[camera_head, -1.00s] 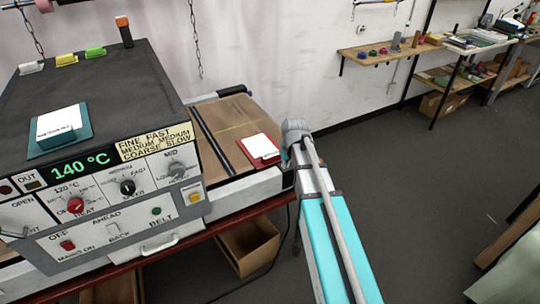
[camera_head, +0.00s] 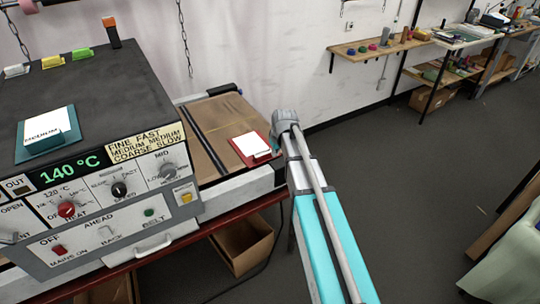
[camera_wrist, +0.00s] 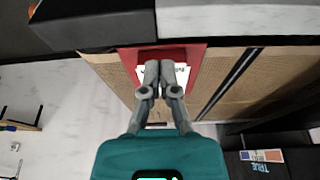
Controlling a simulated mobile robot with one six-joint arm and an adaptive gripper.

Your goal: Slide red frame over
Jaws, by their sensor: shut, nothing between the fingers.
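The red frame (camera_head: 263,160) with a white card lies on the brown belt at its right end, close to the belt's edge. It also shows in the wrist view (camera_wrist: 196,55), under my fingertips. My gripper (camera_wrist: 159,67) is shut with its fingers together and nothing between them. The fingertips overlap the white card; I cannot tell whether they touch it or the frame. In the head view my gripper (camera_head: 276,146) is just right of the frame, its fingers mostly hidden by the wrist.
The grey dryer (camera_head: 95,85) with a 140 °C display stands left, with a teal frame (camera_head: 48,143) and several coloured clips on top. A cardboard box (camera_head: 243,243) sits below the belt. A wall shelf (camera_head: 375,48) is behind.

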